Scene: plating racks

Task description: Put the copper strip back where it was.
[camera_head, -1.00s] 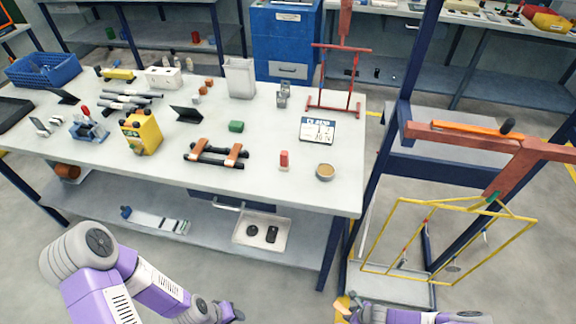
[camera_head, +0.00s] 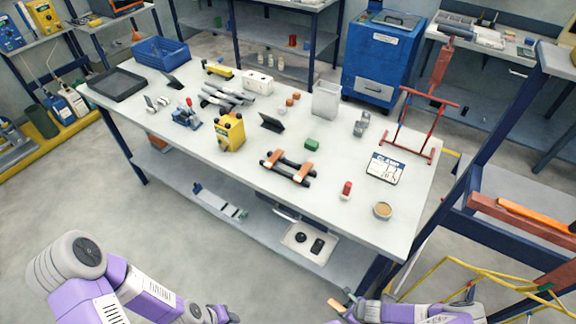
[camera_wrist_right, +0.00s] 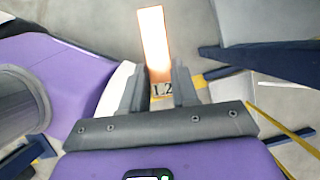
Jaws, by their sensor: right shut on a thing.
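My right gripper (camera_wrist_right: 160,85) is shut on a copper strip (camera_wrist_right: 153,42), which sticks out beyond the fingertips in the right wrist view. A number tag "12" shows at the strip's near end, between the fingers. In the head view the strip (camera_head: 336,304) is small at the bottom edge, low in front of the table. Two more copper-coloured strips (camera_head: 301,173) lie across a pair of black bars (camera_head: 288,169) on the table. My left gripper (camera_head: 222,315) is at the bottom edge, partly cut off; its finger gap is unclear.
The table (camera_head: 330,212) holds a yellow device (camera_head: 230,132), a red-capped item (camera_head: 347,189), a round tan dish (camera_head: 382,210), a sign card (camera_head: 385,168) and a red stand (camera_head: 405,130). A yellow wire rack (camera_head: 470,272) hangs at right.

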